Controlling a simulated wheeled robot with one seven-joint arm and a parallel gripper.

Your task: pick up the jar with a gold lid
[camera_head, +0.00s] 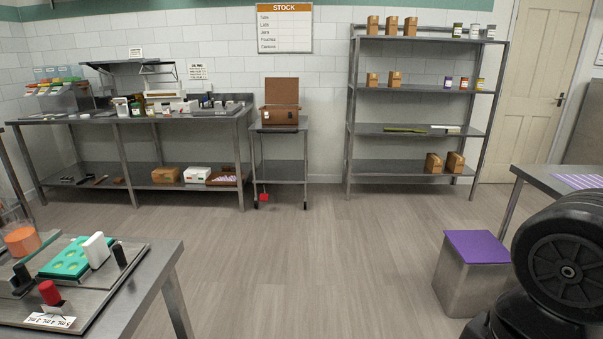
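I cannot make out a jar with a gold lid for certain. Several small jars or bottles (151,109) stand on the steel bench at the back left, too small for me to tell their lid colours. Several small canisters with coloured bands stand on the right of the steel rack, on the top shelf (457,30) and on the second shelf (463,82). Their lids are not clear either. My gripper is not in view; only a dark part of my own body shows at the lower right.
A steel bench (70,118) lines the back left wall, beside a cart with an open brown box (281,116). A near table (140,290) with a green mould tray (66,258) fills the lower left. A purple-topped bin (477,247) stands right. The middle floor is clear.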

